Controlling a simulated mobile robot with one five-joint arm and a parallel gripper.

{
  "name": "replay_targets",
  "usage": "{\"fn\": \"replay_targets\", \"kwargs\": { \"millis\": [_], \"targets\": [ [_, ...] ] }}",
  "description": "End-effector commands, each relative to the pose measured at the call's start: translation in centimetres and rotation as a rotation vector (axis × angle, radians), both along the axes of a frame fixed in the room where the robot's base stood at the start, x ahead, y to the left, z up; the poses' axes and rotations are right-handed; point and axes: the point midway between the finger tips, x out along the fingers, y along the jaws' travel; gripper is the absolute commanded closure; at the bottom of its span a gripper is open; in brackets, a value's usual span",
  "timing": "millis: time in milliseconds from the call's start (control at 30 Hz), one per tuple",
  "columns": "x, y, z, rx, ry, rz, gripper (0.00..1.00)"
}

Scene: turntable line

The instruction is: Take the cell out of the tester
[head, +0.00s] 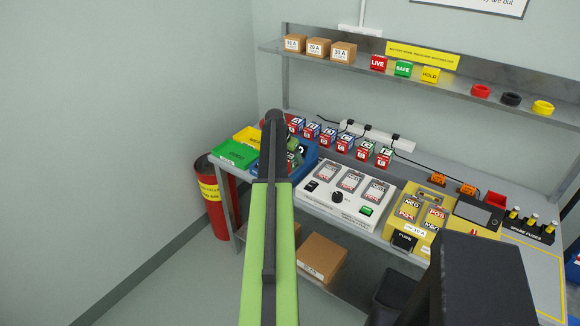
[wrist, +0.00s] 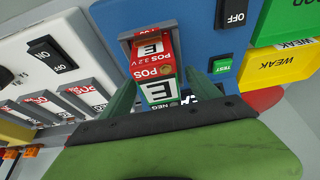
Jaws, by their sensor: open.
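The cell (wrist: 160,88), marked E with a red POS end and a green NEG end, sits in the slot of the blue tester (wrist: 196,42) in the wrist view. The fingers of my gripper (wrist: 162,80) are open, one on each side of the cell. I cannot tell whether they touch it. The tester has a black OFF switch (wrist: 232,14) and a green TEST button (wrist: 221,66). In the head view the tester (head: 311,160) is partly covered by my arm, and the gripper's tips are hidden.
Green (head: 235,153) and yellow (head: 246,136) bins stand left of the tester. A white charger (head: 325,205) stands right of it. Several lettered cells (head: 345,142) line the bench behind. A shelf (head: 365,69) hangs above. A red drum (head: 213,200) stands at the bench's left end.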

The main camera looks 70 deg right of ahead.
Motion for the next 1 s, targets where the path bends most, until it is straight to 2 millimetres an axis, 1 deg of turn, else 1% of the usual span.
{"fn": "replay_targets", "kwargs": {
  "millis": [67, 600, 1000],
  "targets": [
    [0.01, 0.02, 0.16, 0.000, 0.000, 0.000, 0.29],
    [0.03, 0.04, 0.16, 0.000, 0.000, 0.000, 1.00],
    [0.04, 0.04, 0.19, -0.001, 0.000, 0.000, 1.00]
  ]
}}
